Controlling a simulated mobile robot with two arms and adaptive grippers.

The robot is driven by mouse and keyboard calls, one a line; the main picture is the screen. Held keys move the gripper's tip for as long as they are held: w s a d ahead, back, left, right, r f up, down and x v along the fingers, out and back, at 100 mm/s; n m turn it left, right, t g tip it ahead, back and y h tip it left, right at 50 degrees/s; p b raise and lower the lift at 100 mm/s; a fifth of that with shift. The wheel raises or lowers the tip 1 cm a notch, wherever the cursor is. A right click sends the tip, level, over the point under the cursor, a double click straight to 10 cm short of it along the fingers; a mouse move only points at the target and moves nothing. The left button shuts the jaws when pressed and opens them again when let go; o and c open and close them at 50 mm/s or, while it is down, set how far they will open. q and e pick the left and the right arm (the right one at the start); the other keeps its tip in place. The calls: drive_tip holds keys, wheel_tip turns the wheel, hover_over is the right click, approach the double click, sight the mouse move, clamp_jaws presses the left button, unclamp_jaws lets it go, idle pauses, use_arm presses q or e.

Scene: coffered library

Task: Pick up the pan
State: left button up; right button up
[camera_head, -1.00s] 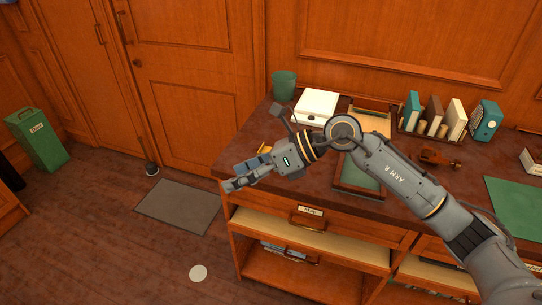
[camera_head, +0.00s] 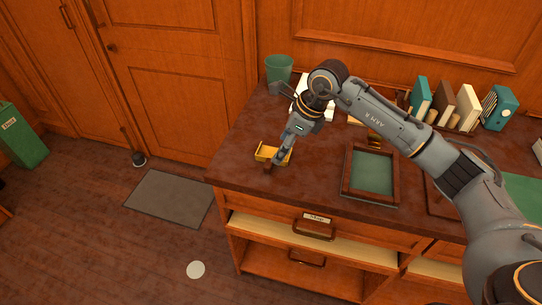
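A small yellow, brass-like pan (camera_head: 265,152) with a short brown handle lies on the left part of the dark desk top (camera_head: 235,165), near its front edge. My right gripper (camera_head: 279,162) points down at the pan's right side, by the handle. It hides part of the pan. The fingers are small and seen nearly edge on, so I cannot tell whether they are open or shut, or whether they touch the handle. My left gripper is not in view.
A green cup (camera_head: 279,69) and a white box (camera_head: 303,88) stand behind my gripper. A green-lined wooden tray (camera_head: 372,172) lies to the right. Books (camera_head: 443,103) and a teal box (camera_head: 498,106) stand at the back right.

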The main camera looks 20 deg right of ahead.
sight(270, 162)
drive_tip(key=shift+x, duration=1.25)
drive_tip(key=shift+p+x, duration=0.75)
drive_tip(key=shift+x, duration=0.25)
drive_tip(key=x, duration=0.2)
drive_tip(key=shift+w+a+f, duration=0.2)
drive_tip(key=shift+w+f, duration=0.05)
drive_tip(key=shift+w, duration=0.05)
drive_tip(key=shift+w+a+f+p, duration=0.1)
drive_tip(key=shift+f+p, duration=0.15)
drive_tip(key=shift+p, duration=0.05)
drive_tip(key=shift+f, duration=0.1)
drive_tip(key=shift+c, duration=0.2)
drive_tip(key=c, duration=1.1)
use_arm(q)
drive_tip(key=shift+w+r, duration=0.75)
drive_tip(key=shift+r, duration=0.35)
use_arm(e)
drive_tip(key=shift+c, duration=0.5)
